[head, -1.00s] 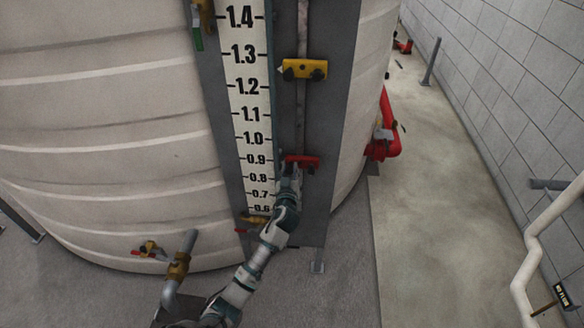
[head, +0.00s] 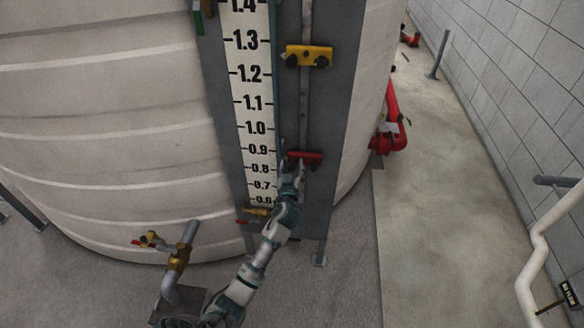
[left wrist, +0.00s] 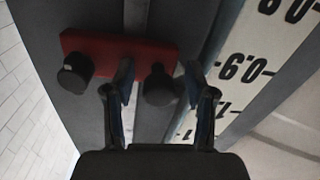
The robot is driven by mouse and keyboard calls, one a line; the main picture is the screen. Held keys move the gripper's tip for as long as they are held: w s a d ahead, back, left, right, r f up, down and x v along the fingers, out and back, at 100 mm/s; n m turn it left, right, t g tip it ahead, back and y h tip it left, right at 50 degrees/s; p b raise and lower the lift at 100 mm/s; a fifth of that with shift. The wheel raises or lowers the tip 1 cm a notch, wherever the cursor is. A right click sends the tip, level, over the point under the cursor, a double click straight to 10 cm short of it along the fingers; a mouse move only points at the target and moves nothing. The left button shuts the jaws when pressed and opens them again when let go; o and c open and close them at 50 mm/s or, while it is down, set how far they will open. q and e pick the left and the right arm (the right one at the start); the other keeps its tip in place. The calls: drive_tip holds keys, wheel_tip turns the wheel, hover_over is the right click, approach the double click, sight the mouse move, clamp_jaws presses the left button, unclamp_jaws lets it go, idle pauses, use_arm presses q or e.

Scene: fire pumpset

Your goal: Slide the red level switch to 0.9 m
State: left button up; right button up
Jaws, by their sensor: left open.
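The red level switch (head: 304,156) sits on the vertical rail beside the white number scale (head: 253,110). In the head view it lies close to the 0.9 mark, a little below it; the exact reading is hard to tell at this angle. My left gripper (head: 298,168) is at the switch from below. In the left wrist view the red switch (left wrist: 112,48) has two black knobs. My open left gripper (left wrist: 158,75) has its fingers on either side of the right-hand knob (left wrist: 160,86); contact cannot be told. My right gripper is not in view.
A yellow switch (head: 308,55) sits higher on the same rail. A pipe with a yellow valve (head: 178,260) stands at the lower left of the tank (head: 110,130).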

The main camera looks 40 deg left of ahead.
use_arm(q)
drive_tip(key=v, duration=1.2)
drive_tip(key=shift+w+f, duration=0.1)
